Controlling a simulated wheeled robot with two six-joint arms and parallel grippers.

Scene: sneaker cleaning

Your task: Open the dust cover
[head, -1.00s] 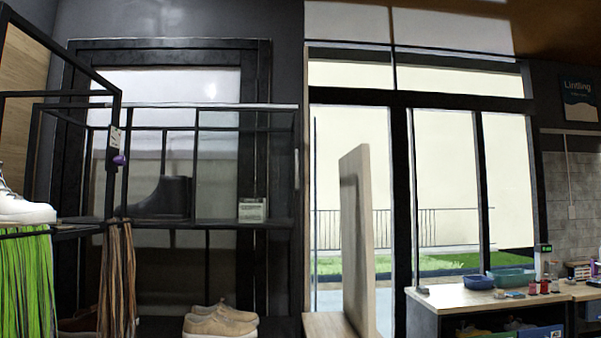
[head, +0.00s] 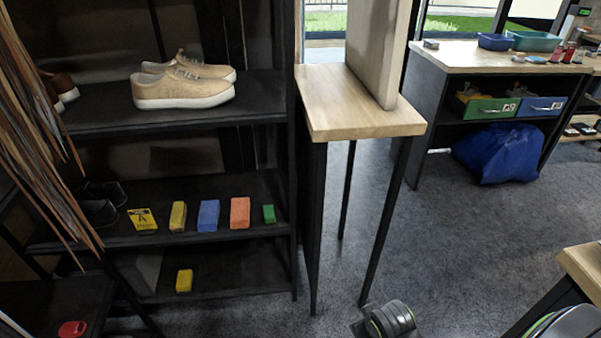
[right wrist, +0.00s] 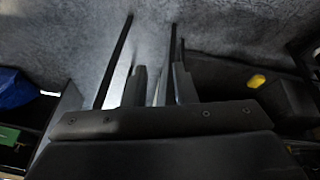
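I cannot make out a dust cover for certain in either view. In the right wrist view my right gripper (right wrist: 159,82) points at the grey floor with its two dark fingers apart and nothing between them. In the head view neither gripper's fingers show. My left gripper is in neither view.
A black shelf (head: 260,110) at left holds tan sneakers (head: 185,82) and several coloured blocks. A narrow wooden table (head: 340,115) bears an upright panel (head: 378,45). A blue bag (head: 495,153) lies under the counter (head: 465,57). Grey floor between is open.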

